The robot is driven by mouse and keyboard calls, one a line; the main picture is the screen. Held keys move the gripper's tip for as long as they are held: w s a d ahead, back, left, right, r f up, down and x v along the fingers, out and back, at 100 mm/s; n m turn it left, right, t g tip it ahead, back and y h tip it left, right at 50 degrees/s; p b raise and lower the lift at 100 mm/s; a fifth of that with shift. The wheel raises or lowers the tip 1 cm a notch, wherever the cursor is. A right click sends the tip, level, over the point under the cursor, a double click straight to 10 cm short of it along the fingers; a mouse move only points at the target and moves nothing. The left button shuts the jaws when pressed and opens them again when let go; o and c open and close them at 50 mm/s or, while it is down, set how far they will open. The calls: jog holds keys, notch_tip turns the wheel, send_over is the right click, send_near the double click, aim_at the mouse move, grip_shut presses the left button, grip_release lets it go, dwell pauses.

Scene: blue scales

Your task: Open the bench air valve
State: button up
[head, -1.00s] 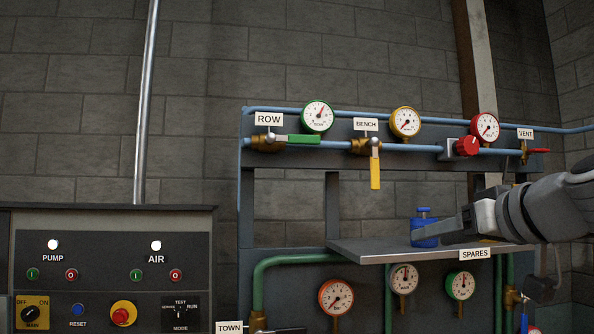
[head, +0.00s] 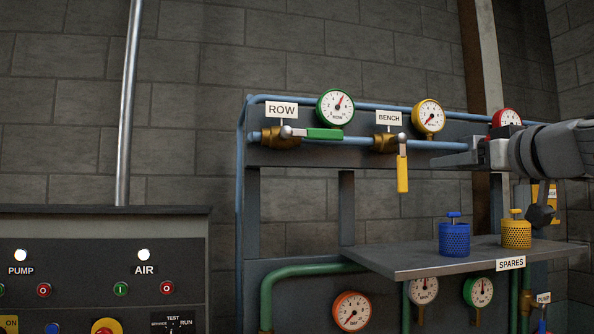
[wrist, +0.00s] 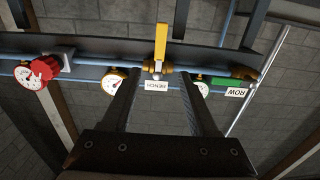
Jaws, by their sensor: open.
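The bench air valve is a brass body (head: 386,143) on the blue pipe, under a white BENCH label (head: 389,118). Its yellow handle (head: 403,173) hangs straight down, across the pipe. My gripper (head: 440,154) is to the right of the handle at about pipe height, apart from it. In the wrist view the yellow handle (wrist: 160,45) appears upside down, beyond and between the tips of my open, empty fingers (wrist: 158,74). The yellow-rimmed gauge (head: 429,117) above the valve has its needle pointing to the lower left.
The ROW valve has a green handle (head: 325,134) lying along the pipe, left of the bench valve. A red knob (wrist: 35,72) shows in the wrist view. The spares shelf (head: 400,260) below holds a blue canister (head: 454,239) and a yellow canister (head: 516,233). Space in front of the handle is clear.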

aim_at(404, 170)
jog(key=w+a+p, duration=0.1)
jog(key=w+p, duration=0.1)
jog(key=w, duration=0.3)
jog(key=w+a+p, duration=0.1)
jog(key=w+p, duration=0.1)
jog(key=w, duration=0.3)
jog(key=w+a+p, duration=0.1)
jog(key=w+p, duration=0.1)
jog(key=w, duration=0.4)
jog(key=shift+a, duration=0.1)
jog(key=shift+c, duration=0.2)
grip_shut()
dwell(0.6)
